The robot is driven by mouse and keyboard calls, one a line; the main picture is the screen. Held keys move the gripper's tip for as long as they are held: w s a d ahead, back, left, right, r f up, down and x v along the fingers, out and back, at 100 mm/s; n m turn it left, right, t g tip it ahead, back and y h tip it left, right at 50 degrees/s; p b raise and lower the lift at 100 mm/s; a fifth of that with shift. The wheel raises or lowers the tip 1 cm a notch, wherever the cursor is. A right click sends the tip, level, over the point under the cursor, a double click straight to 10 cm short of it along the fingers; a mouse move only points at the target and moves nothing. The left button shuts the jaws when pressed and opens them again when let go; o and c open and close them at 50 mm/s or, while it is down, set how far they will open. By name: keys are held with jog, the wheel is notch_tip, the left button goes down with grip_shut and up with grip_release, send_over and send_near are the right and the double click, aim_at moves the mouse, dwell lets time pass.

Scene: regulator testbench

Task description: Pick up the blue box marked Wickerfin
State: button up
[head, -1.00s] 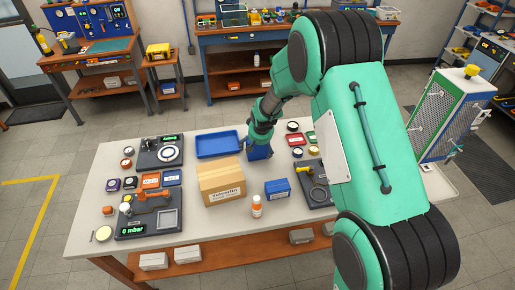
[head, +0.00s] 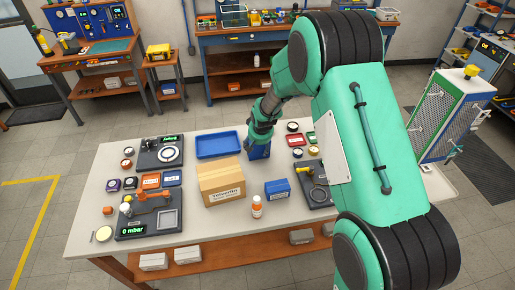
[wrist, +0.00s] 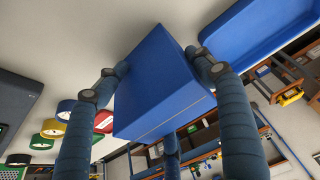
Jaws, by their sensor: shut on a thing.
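A blue box (head: 259,152) stands at the back of the white table, right of the blue tray, partly hidden by my gripper (head: 260,142). In the wrist view the blue box (wrist: 160,85) fills the middle, and the fingers of my gripper (wrist: 158,72) press on it from both sides. No marking is readable on the faces that show. I cannot tell whether it touches the table. A second blue box (head: 277,189) with a small unreadable label stands nearer the front, apart from my gripper.
An empty blue tray (head: 218,145) lies close left of my gripper.

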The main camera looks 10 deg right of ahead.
jog(key=shift+s+f, duration=0.15)
jog(key=shift+d+r, duration=0.1)
jog(key=shift+r, duration=0.35)
jog(key=c, duration=0.7)
jog(key=v, duration=0.2)
jog(key=shift+r+p, duration=0.35)
jog(key=shift+r, duration=0.1)
grip_shut()
jog(key=s+r+p, duration=0.1)
jog(key=s, duration=1.4)
jog(key=shift+d+r, duration=0.2)
jog(key=shift+d, duration=0.25)
